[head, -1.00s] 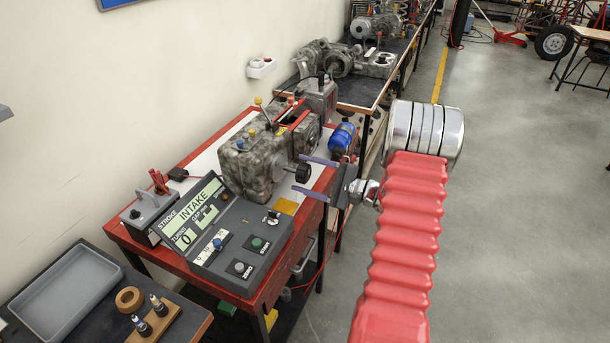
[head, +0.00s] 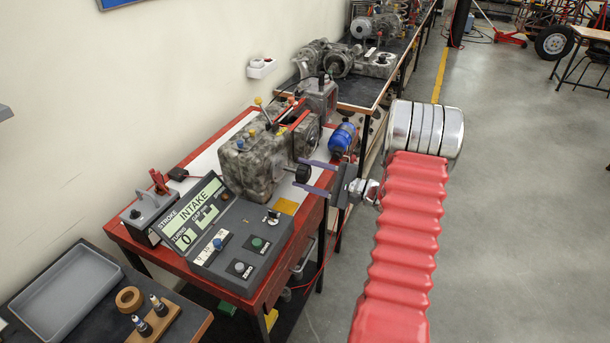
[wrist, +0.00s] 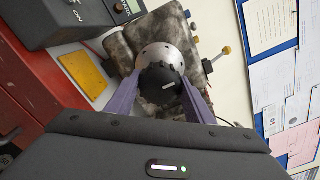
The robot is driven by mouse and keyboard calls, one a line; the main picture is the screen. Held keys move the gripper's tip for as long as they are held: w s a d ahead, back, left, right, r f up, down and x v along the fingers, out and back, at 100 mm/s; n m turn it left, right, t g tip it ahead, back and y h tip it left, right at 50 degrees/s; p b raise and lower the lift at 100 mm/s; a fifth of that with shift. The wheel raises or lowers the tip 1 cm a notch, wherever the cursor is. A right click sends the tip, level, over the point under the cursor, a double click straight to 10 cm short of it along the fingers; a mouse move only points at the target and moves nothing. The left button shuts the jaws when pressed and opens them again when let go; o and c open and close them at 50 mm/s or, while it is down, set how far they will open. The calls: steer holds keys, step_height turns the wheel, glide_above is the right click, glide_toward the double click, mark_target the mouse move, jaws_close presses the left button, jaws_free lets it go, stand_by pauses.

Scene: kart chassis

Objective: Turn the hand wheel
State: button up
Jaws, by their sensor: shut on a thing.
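The hand wheel is a small black knob (head: 303,173) on the right side of the mottled grey engine (head: 250,165). In the wrist view the black hand wheel (wrist: 160,86) faces me, with a white mark on its front and a silver round flange behind it. My gripper (head: 312,176) has its two purple fingers on either side of the hand wheel. In the wrist view the fingers (wrist: 160,98) touch its sides and are shut on it. The display panel (head: 190,222) beside the engine reads "INTAKE" and turns "0".
The engine stands on a red-edged bench (head: 265,290). A yellow pad (head: 285,206) lies below the hand wheel, and a blue cylinder (head: 342,138) is to its right. A grey tray (head: 68,288) is at the lower left. Open floor lies to the right.

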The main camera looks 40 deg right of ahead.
steer(key=shift+a+f+m, duration=0.1)
steer(key=shift+f+m, duration=0.05)
steer(key=shift+m, duration=0.35)
steer(key=m, duration=0.3)
steer(key=shift+s+m, duration=0.1)
steer(key=shift+m, duration=0.2)
steer(key=m, duration=0.4)
steer(key=shift+m, duration=0.3)
steer(key=m, duration=0.4)
steer(key=shift+f, duration=0.1)
steer(key=shift+m, duration=2.3)
steer(key=o, duration=1)
steer(key=shift+r, duration=0.2)
